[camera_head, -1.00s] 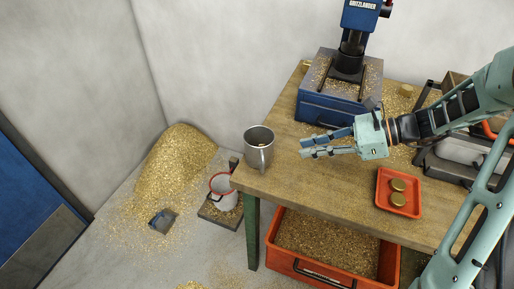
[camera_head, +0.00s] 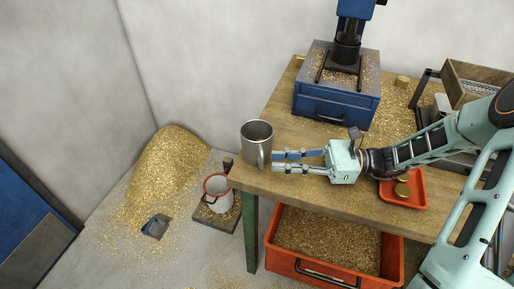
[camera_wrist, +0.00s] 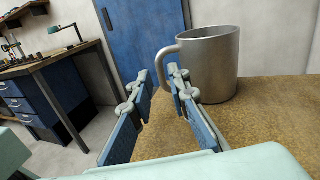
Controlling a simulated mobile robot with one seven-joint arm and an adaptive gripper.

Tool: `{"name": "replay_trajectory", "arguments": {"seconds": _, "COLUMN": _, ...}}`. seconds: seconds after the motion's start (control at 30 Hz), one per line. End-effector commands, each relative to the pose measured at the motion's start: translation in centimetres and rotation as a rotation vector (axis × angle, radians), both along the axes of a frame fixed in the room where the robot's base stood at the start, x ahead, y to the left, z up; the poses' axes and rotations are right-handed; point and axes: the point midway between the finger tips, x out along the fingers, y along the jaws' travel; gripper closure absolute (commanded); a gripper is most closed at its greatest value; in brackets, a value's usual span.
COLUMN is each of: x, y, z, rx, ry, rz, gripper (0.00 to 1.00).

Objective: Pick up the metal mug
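The grey metal mug (camera_head: 256,134) stands upright near the left end of the wooden table (camera_head: 330,205). In the wrist view the mug (camera_wrist: 212,62) is at upper right, its loop handle turned toward the fingers. My gripper (camera_head: 275,161) is at the mug's right, fingers pointing left at the handle. In the wrist view my gripper (camera_wrist: 158,72) is open, and the handle's outer edge appears in the gap between the fingertips. I cannot tell whether a finger touches it. Nothing is held.
A blue drill press (camera_head: 337,85) stands at the table's back. A red tray (camera_head: 413,192) with brass discs is partly behind my arm. An orange bin (camera_head: 390,265) of shavings sits below.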

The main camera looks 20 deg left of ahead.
Motion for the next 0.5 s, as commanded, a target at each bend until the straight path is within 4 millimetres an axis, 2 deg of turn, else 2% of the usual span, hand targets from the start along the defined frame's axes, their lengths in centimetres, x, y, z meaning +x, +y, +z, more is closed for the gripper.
{"name": "replay_trajectory", "arguments": {"seconds": 0.17, "x": -0.2, "y": 1.0, "z": 0.0, "rx": -0.001, "ry": -0.001, "rz": 0.000, "gripper": 0.84}}
{"name": "replay_trajectory", "arguments": {"seconds": 0.4, "x": -1.1, "y": 4.3, "z": 0.0, "rx": -0.001, "ry": 0.000, "rz": 0.001, "gripper": 0.84}}
{"name": "replay_trajectory", "arguments": {"seconds": 0.5, "x": -1.2, "y": 5.0, "z": 0.0, "rx": -0.001, "ry": 0.000, "rz": -0.001, "gripper": 0.84}}
